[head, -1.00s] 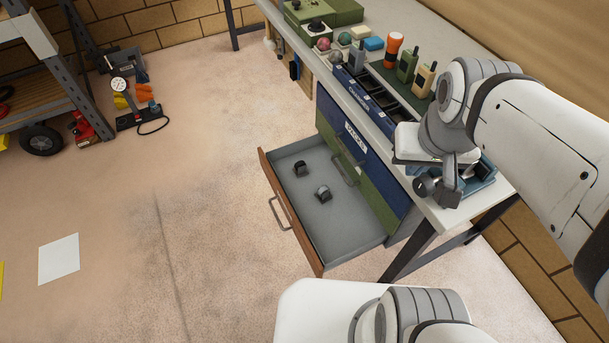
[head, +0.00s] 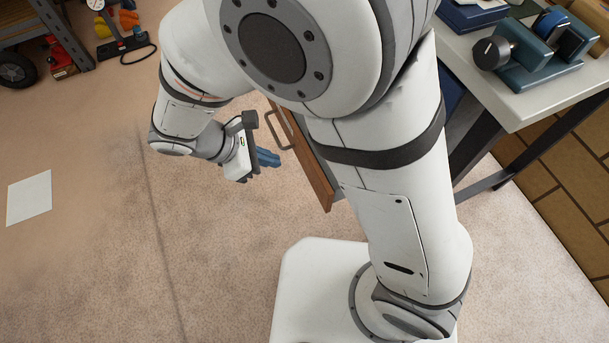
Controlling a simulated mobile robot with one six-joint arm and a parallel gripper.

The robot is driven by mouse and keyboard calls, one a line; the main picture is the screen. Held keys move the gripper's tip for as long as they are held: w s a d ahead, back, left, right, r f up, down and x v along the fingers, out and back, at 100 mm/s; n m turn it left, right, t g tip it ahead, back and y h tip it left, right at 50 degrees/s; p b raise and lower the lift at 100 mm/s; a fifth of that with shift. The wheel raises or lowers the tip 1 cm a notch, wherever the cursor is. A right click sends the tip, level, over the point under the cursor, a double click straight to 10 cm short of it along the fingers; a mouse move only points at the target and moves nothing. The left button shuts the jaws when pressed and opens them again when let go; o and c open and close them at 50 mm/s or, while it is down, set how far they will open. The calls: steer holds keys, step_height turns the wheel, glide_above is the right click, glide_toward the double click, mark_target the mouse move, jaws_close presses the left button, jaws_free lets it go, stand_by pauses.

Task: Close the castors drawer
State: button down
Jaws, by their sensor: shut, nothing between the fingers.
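The castors drawer stands open; its wooden front (head: 320,184) and bar handle (head: 277,130) show in the head view between parts of my arm. My arm hides most of the drawer, and its contents cannot be seen. My gripper (head: 274,159), with blue fingers, is shut and empty. It is on the outer side of the drawer front, just below the handle in the picture, with its fingers pointing right towards the front. I cannot tell whether the fingers touch it.
The workbench (head: 535,100) is at the right, with a blue-grey device (head: 540,55) on its top. A white sheet (head: 30,197) lies on the floor at the left. A red jack (head: 62,58) stands by the rack at upper left.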

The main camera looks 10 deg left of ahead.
step_height(320, 180, down, 5)
steer(key=s+a+n+t+b, duration=0.1)
steer(key=s+a+n, duration=0.1)
steer(key=a, duration=0.1)
steer(key=b, duration=0.5)
glide_toward(315, 174)
steer(key=shift+h, duration=0.3)
steer(key=f, duration=0.1)
steer(key=w+d+f, duration=0.1)
steer(key=f, duration=0.1)
steer(key=d+f, duration=0.1)
steer(key=shift+w+d+f, duration=0.2)
steer(key=shift+f, duration=0.2)
steer(key=shift+w+d, duration=0.25)
steer(key=shift+d, duration=0.15)
